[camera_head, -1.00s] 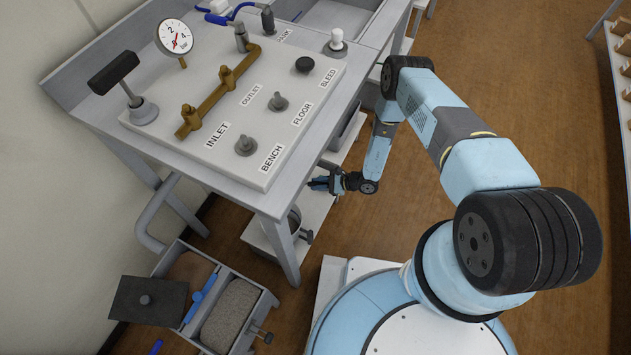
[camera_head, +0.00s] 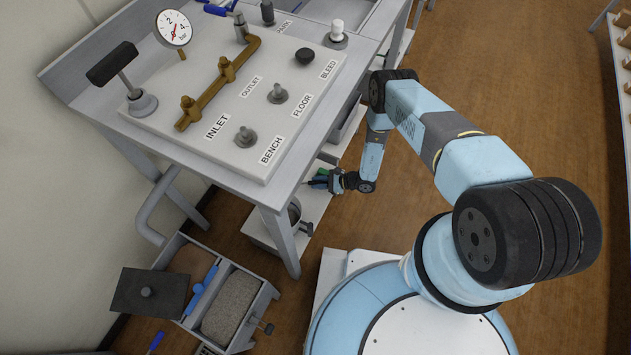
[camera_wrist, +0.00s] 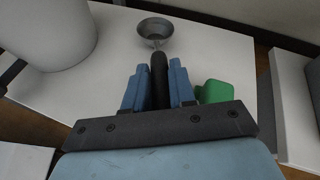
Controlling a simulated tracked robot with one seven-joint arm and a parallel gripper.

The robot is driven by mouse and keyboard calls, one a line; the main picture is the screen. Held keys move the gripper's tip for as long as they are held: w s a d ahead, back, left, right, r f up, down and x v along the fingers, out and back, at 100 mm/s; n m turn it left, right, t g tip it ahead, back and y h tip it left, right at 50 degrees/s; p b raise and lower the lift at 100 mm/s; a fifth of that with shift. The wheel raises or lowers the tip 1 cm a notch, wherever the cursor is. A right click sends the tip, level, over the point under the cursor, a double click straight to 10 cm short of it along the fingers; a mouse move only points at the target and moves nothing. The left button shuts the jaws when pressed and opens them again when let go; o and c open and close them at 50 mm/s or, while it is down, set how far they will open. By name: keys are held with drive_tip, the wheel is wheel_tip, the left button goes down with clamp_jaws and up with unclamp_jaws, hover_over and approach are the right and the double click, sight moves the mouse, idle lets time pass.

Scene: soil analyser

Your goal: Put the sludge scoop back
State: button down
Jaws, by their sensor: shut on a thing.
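The sludge scoop has a small round grey metal bowl (camera_wrist: 154,33) and a black handle (camera_wrist: 158,78). In the wrist view my gripper (camera_wrist: 156,85) is shut on the handle between its two blue fingers, with the bowl pointing away from me. The bowl appears over or on a white shelf (camera_wrist: 108,72); I cannot tell whether it touches. In the head view my gripper (camera_head: 318,181) is low beside the bench, over the lower shelf, and the scoop is too small or hidden to make out.
A large pale bucket (camera_wrist: 45,32) stands left of the scoop. A green block (camera_wrist: 216,92) is close right of my gripper's fingers. The bench (camera_head: 262,200) with valves overhangs the shelf. An open sludge box (camera_head: 265,298) stands on the floor at lower left.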

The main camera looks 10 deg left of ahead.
drive_tip(key=shift+f, duration=0.5)
idle(0.3)
drive_tip(key=c, duration=0.8)
unclamp_jaws()
drive_tip(key=shift+c, duration=0.2)
